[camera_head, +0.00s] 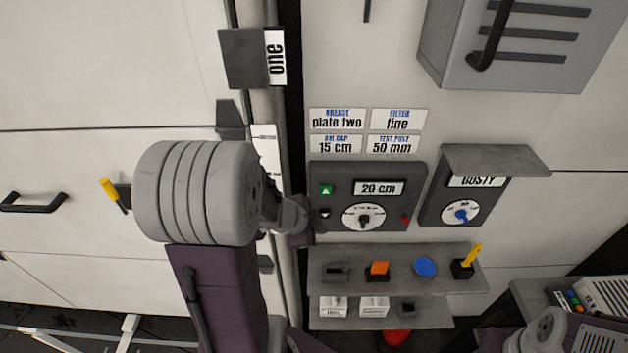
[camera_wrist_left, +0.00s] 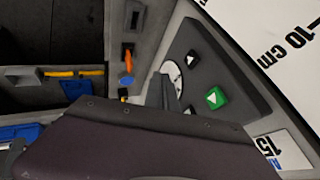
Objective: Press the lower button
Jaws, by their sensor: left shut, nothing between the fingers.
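The dark control panel (camera_head: 417,178) is on the pale wall in the head view. A green up button (camera_head: 326,190) is at its left side, with the black lower button (camera_head: 325,213) just below. In the left wrist view, the green button (camera_wrist_left: 215,98) and the black button with a white triangle (camera_wrist_left: 192,58) are both uncovered. My left gripper (camera_head: 308,222) is shut and empty, close to the panel's lower left edge beside the lower button. I cannot tell whether it touches.
The panel has a "20 cm" display (camera_head: 379,188), a white dial (camera_head: 362,217) and a small red switch (camera_head: 406,220). A shelf (camera_head: 330,255) with small items juts out below. A vertical post (camera_head: 270,105) is left of the panel. A hooded dial box (camera_head: 436,210) is on the right.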

